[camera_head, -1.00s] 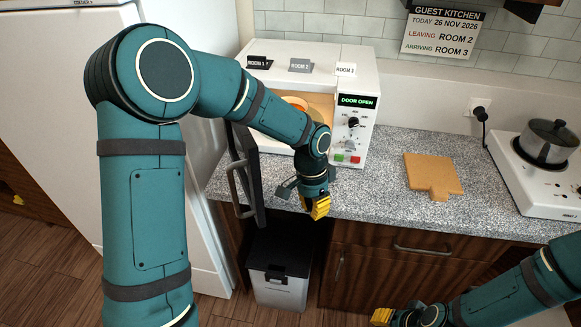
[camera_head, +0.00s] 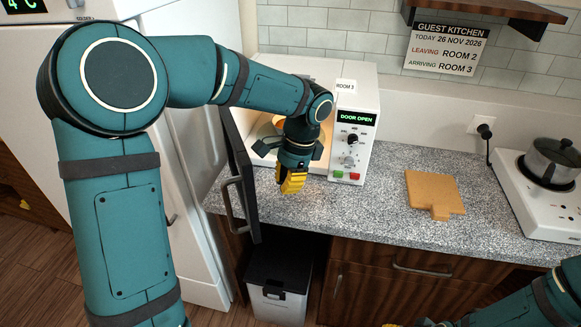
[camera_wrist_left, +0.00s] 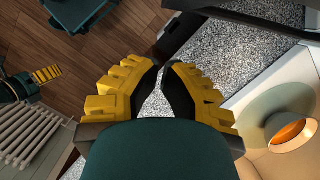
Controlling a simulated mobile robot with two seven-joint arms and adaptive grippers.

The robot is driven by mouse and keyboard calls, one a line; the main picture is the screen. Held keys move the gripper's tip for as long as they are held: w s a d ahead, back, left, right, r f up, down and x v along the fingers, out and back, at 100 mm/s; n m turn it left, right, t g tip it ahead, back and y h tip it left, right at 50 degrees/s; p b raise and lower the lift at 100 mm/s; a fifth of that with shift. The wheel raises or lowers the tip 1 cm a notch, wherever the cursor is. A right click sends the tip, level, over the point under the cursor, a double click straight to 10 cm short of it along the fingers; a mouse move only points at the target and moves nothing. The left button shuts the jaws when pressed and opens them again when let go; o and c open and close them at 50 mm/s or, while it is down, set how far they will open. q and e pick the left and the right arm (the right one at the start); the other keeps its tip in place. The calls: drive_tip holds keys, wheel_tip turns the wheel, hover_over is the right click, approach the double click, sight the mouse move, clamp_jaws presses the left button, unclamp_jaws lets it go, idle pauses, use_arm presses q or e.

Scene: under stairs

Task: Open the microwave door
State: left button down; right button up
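The white microwave (camera_head: 358,97) stands on the counter, and its display (camera_head: 357,117) reads DOOR OPEN. Its dark door (camera_head: 241,165) is swung wide out at the left, with the handle (camera_head: 236,208) on its outer face. My left gripper (camera_head: 292,185) is in front of the opening, right of the door and apart from it. In the left wrist view its yellow fingertips (camera_wrist_left: 164,68) are nearly together with nothing between them. An orange item (camera_wrist_left: 292,132) shows inside the microwave. My right gripper (camera_head: 395,325) barely shows at the bottom edge.
A wooden board (camera_head: 433,190) and a hob (camera_head: 520,185) with a pot (camera_head: 553,160) are on the counter to the right. A bin (camera_head: 278,280) stands below the open door. The fridge (camera_head: 195,200) is close on the left. The speckled counter front is clear.

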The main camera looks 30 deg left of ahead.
use_arm(q)
drive_tip(key=shift+s+a+f, duration=0.55)
drive_tip(key=shift+s+a, duration=0.25)
drive_tip(key=shift+s, duration=0.05)
drive_tip(key=shift+s+a+f, duration=0.55)
drive_tip(key=shift+s+a, duration=0.2)
drive_tip(key=shift+s, duration=0.05)
drive_tip(key=shift+s, duration=0.1)
drive_tip(key=s+a+m+p, duration=0.2)
drive_tip(key=s+a, duration=0.4)
drive_tip(key=a, duration=0.3)
drive_tip(key=s+a+m+t+p, duration=0.1)
drive_tip(key=s+a+m, duration=0.3)
drive_tip(key=a, duration=0.5)
drive_tip(key=s+p, duration=0.1)
drive_tip(key=s, duration=0.1)
drive_tip(key=shift+s+y, duration=0.3)
drive_tip(key=shift+s, duration=0.1)
drive_tip(key=shift+w+d, duration=0.1)
